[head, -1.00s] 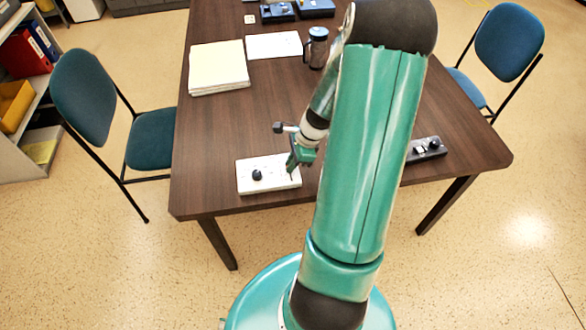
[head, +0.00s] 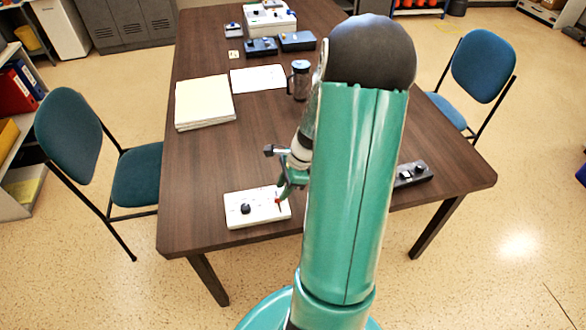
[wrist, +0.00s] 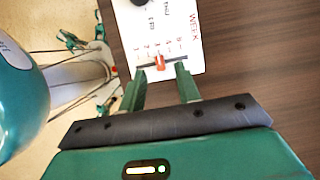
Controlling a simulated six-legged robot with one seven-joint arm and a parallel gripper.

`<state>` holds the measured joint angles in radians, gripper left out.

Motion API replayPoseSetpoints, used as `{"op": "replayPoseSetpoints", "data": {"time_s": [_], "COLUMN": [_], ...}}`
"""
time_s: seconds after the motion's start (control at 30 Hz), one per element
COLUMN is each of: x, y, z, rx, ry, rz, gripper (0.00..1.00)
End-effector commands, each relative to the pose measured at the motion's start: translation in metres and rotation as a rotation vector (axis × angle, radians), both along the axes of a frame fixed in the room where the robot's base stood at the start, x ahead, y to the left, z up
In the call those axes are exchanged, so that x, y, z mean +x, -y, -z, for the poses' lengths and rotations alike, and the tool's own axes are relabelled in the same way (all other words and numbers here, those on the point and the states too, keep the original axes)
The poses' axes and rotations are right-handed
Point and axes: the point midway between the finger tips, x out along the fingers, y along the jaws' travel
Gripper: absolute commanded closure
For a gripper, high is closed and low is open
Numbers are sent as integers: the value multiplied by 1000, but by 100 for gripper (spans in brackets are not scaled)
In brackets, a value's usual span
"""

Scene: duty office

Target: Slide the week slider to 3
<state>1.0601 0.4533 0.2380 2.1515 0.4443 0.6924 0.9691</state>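The white panel (head: 258,211) lies near the table's front edge and has a round black knob (head: 246,208). In the wrist view the panel (wrist: 190,22) carries the word WEEK and a short numbered slot. The slider's red handle (wrist: 160,63) stands near the middle of that slot, about at the 3; the small digits are blurred. My gripper (wrist: 160,72) is open, its two green fingers apart on either side of the handle, with gaps visible. In the head view my gripper (head: 287,190) is over the panel's right end.
A paper stack (head: 204,102), a sheet (head: 258,79) and a dark jar (head: 299,82) lie farther back. A black device (head: 412,174) sits right of my arm. Blue chairs (head: 70,120) flank the table. The tabletop left of the panel is clear.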

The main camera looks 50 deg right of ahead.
Motion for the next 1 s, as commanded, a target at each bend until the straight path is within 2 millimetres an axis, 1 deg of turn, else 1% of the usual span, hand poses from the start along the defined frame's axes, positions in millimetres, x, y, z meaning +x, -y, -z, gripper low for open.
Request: {"op": "replayPoseSetpoints", "data": {"time_s": [0.03, 0.2, 0.3, 0.43, 0.6, 1.0], "x": [-2, -10, -15, -19, -22, -23], "y": [5, 17, 23, 29, 32, 33], "z": [-12, -47, -67, -85, -96, -96], "rx": [-5, -5, -4, -2, 0, 0], "ry": [2, 2, 3, 1, 0, 0], "rz": [1, 1, 1, 1, 0, 0], "gripper": [67, 67, 67, 67, 67, 67]}}
